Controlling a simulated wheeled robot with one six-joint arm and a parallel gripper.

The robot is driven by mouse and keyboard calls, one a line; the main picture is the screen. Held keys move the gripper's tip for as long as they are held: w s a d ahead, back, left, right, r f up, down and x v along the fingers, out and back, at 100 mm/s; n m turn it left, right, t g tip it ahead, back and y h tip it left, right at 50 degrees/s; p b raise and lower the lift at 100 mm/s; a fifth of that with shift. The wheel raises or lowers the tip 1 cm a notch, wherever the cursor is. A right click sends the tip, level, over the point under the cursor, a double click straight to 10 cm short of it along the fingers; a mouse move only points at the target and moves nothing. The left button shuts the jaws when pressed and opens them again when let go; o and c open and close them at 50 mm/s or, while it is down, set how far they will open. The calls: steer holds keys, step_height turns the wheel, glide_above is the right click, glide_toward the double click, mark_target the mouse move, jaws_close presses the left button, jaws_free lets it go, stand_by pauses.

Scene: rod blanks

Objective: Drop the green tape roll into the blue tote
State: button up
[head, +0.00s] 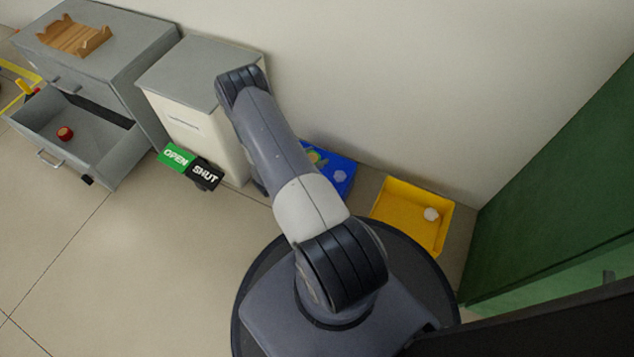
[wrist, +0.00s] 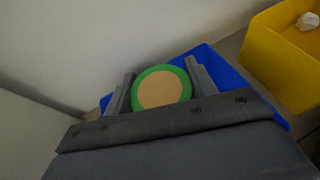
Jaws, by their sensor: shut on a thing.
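The green tape roll (wrist: 163,88), a green ring with a tan face, is between the two fingers of my gripper (wrist: 162,82), which is shut on it. The blue tote (wrist: 228,72) shows behind and beyond the roll in the wrist view, and the roll overlaps it there. How high the roll is above the tote I cannot tell. In the head view the blue tote (head: 342,184) stands by the wall, partly hidden by my arm. A green and yellow patch and a pale bluish thing show in it. My gripper is hidden in the head view.
A yellow tote (head: 393,213) with a white thing (head: 431,214) stands right of the blue tote. A white cabinet (head: 198,135) with an OPEN/SHUT sign (head: 192,166) stands left. Further left, a grey open drawer (head: 95,150) holds a red round thing (head: 65,133). Front-left floor is clear.

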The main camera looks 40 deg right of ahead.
steer(key=shift+s+d+f, duration=0.25)
steer(key=shift+s+f, duration=0.4)
steer(key=shift+f+b, duration=1.9)
steer(key=shift+f, duration=1.05)
steer(key=o, duration=1.1)
steer(key=shift+c, duration=0.2)
steer(key=shift+a+r, duration=0.1)
steer(key=w+p+v, duration=0.1)
steer(key=p+v, duration=0.2)
steer(key=v, duration=0.7)
steer(key=shift+s+a+p, duration=0.3)
steer(key=shift+s+p, duration=0.05)
